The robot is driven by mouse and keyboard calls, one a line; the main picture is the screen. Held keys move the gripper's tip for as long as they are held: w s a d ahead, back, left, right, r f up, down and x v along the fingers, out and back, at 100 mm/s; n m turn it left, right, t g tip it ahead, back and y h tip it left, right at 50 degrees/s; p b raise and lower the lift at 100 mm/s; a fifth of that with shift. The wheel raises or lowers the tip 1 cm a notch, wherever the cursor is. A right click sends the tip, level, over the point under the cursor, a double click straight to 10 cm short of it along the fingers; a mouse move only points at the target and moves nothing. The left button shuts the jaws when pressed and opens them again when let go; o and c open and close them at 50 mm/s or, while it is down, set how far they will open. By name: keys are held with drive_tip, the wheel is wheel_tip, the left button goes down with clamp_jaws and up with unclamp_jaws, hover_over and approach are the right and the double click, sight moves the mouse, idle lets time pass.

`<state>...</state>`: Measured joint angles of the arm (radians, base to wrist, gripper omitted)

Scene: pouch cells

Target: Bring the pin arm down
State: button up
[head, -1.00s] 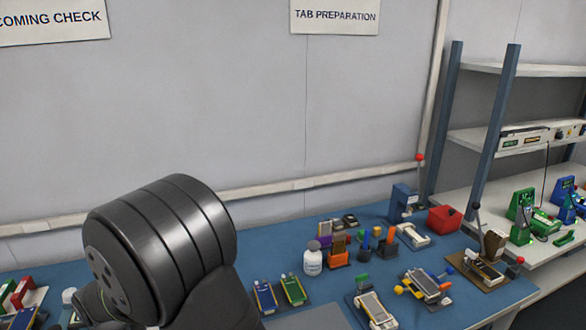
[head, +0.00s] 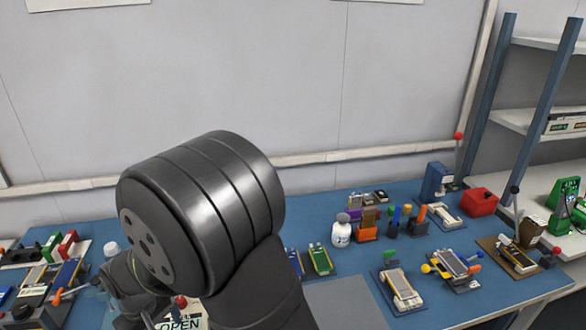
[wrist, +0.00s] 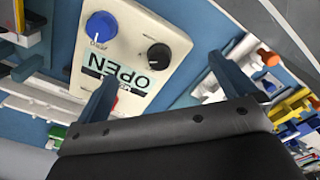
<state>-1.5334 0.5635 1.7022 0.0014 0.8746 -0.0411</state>
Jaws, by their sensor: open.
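My gripper (wrist: 162,76) shows in the wrist view with its two fingers spread and nothing between them. It is over a cream panel (wrist: 150,28) with a blue knob (wrist: 100,27), a black knob (wrist: 158,56) and an upside-down "OPEN" label (wrist: 117,72). A small red part shows by the left finger. In the head view the "OPEN" label (head: 180,323) and a red knob (head: 181,301) are at the bottom, partly behind my arm. A red-balled lever (head: 458,137) stands raised by a blue press (head: 436,182). I cannot tell which part is the pin arm.
Green and red blocks (head: 67,243) and trays crowd the bench's left. A white bottle (head: 340,234), small fixtures (head: 399,288), a red box (head: 479,202) and a black-knobbed lever (head: 514,190) are at right. A bare grey mat (head: 345,300) lies between.

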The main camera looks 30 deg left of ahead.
drive_tip(key=shift+r, duration=0.2)
drive_tip(key=shift+c, duration=0.4)
drive_tip(key=c, duration=0.3)
drive_tip(key=w+d+r+m, duration=0.2)
drive_tip(key=w+r+m, duration=0.1)
drive_tip(key=w+r, duration=0.55)
drive_tip(key=w+d+r+m+g+y, duration=0.15)
drive_tip(key=w+r, duration=0.35)
drive_tip(key=w, duration=0.6)
drive_tip(key=w+d+r+m, duration=0.1)
drive_tip(key=w+r+m, duration=0.2)
drive_tip(key=w+r, duration=0.5)
drive_tip(key=f, duration=0.6)
drive_tip(key=a+f, duration=0.1)
drive_tip(key=f, duration=0.5)
drive_tip(key=s+f, duration=0.1)
drive_tip(key=f, duration=0.5)
drive_tip(key=shift+a+f, duration=0.3)
